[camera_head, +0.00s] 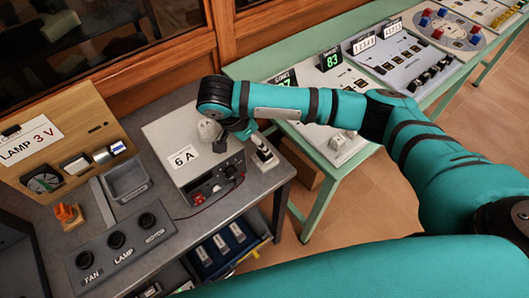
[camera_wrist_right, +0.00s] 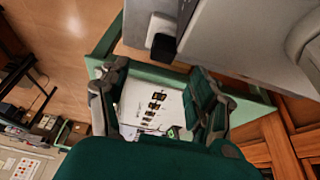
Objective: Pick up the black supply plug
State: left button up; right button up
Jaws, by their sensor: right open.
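A small black block with a white part (camera_wrist_right: 163,45) is by the grey bench edge in the right wrist view. It may be the black supply plug, but I cannot tell for sure. In the head view, a small white-and-dark piece (camera_head: 263,156) stands on the bench right of the grey "6 A" box (camera_head: 180,135). My right gripper (camera_wrist_right: 158,100) is open and empty, its fingers apart below the block in the wrist picture, not around it. In the head view my right arm reaches over the box's right side, and its fingertips are hard to make out. My left gripper is out of view.
The box front has red and dark fittings (camera_head: 230,172) and a cable. The FAN/LAMP knob panel (camera_head: 120,240), a grey tray (camera_head: 126,180) and a wooden "LAMP 3 V" board (camera_head: 50,140) are left. A green table (camera_head: 303,200) with panels stands right, beyond a gap.

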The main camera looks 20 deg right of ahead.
jog(key=p+x, duration=0.1)
jog(key=x, duration=0.6)
jog(key=shift+w+f, duration=0.15)
jog(key=shift+f, duration=0.1)
jog(key=c, duration=1.2)
jog(key=shift+r+b, duration=0.5)
jog(key=shift+r, duration=4.55)
jog(key=shift+c, duration=0.2)
